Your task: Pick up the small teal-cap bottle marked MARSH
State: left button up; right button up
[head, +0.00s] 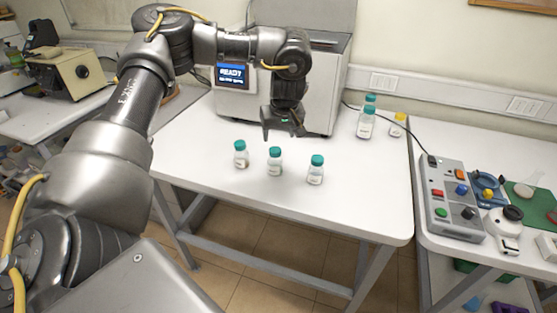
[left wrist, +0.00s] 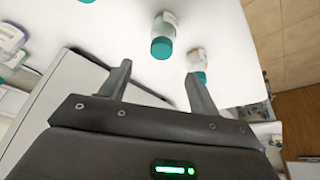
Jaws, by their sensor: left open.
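Three small clear bottles with teal caps stand in a row on the white table, the left one (head: 240,160), the middle one (head: 275,168) and the right one (head: 315,176). Their labels are too small to read, so I cannot tell which is MARSH. My left gripper (head: 283,136) is open and empty, pointing down just behind the row. In the left wrist view, one teal-cap bottle (left wrist: 164,34) shows beyond the gap between the open fingers (left wrist: 158,70). Another bottle (left wrist: 196,62) is partly hidden by the right finger. My right gripper is not in view.
A grey machine with a READY screen (head: 232,75) stands behind my left gripper. Two more teal-cap bottles (head: 366,125) and a yellow-capped one (head: 398,126) stand at the back right. A control box (head: 450,198) is on the right table. The white table's front (head: 350,212) is clear.

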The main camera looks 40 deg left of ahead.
aim_at(275, 150)
pick_arm(q)
jog(key=x, duration=0.2)
jog(key=p+x, duration=0.1)
jog(key=x, duration=0.2)
jog(key=shift+w+a+f, duration=0.15)
jog(key=shift+a+f, duration=0.05)
jog(key=shift+a, duration=0.15)
jog(key=shift+f+p, duration=0.25)
jog(key=shift+p, duration=0.1)
jog(key=p+x, duration=0.1)
jog(key=x, duration=0.2)
jog(key=shift+a+f, duration=0.1)
jog(key=shift+f, duration=0.25)
jog(key=shift+w+a+f+p, duration=0.15)
jog(key=shift+f+p, duration=0.15)
jog(key=shift+f, duration=0.15)
jog(key=shift+c, duration=1.1)
grip_shut()
